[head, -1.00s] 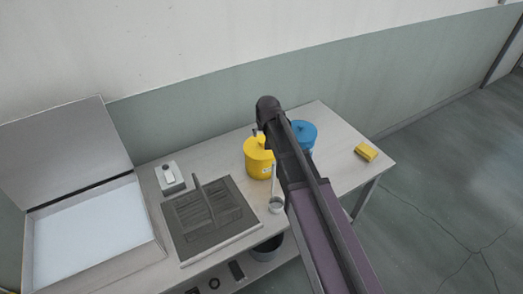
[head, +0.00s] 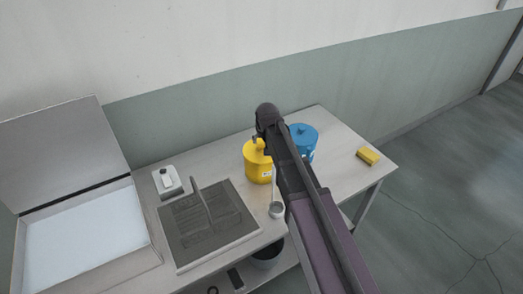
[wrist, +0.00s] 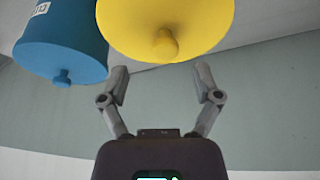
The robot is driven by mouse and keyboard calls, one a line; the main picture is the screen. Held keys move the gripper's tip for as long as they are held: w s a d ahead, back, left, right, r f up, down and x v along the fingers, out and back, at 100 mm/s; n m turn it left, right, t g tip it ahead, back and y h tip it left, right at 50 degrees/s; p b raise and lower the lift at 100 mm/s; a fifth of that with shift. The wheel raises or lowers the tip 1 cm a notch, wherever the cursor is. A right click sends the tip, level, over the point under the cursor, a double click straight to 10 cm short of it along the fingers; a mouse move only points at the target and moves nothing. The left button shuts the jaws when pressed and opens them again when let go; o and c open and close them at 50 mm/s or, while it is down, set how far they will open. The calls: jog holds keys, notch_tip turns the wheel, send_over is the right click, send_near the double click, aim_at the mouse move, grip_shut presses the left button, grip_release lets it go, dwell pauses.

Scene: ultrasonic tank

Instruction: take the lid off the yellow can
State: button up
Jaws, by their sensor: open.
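The yellow can (head: 257,172) stands on the bench, with its lid on and a round knob on top. My arm covers its right part in the head view. In the wrist view the cans appear upside down. There the yellow lid (wrist: 190,42) and its knob (wrist: 165,47) fill the top middle. My gripper (wrist: 161,72) is open and empty, its two fingers apart on either side of the knob's line. The fingertips show just below the knob in the picture, and nothing is between them. In the head view my arm mostly hides the gripper.
A blue lidded can (head: 303,136) stands close to the right of the yellow one. A ladle-like tool (head: 277,210) is in front. A dark rack tray (head: 185,245), an open tank (head: 75,250) and a small white device (head: 167,181) are left. A yellow sponge (head: 368,156) lies right.

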aim_at(262, 144)
jog(key=shift+a+b+x, duration=0.25)
jog(key=shift+b+x, duration=1)
jog(key=shift+x, duration=0.25)
jog(key=shift+b+x, duration=1)
jog(key=shift+x, duration=0.1)
jog(key=shift+w+r, duration=0.1)
jog(key=shift+w, duration=0.05)
grip_shut()
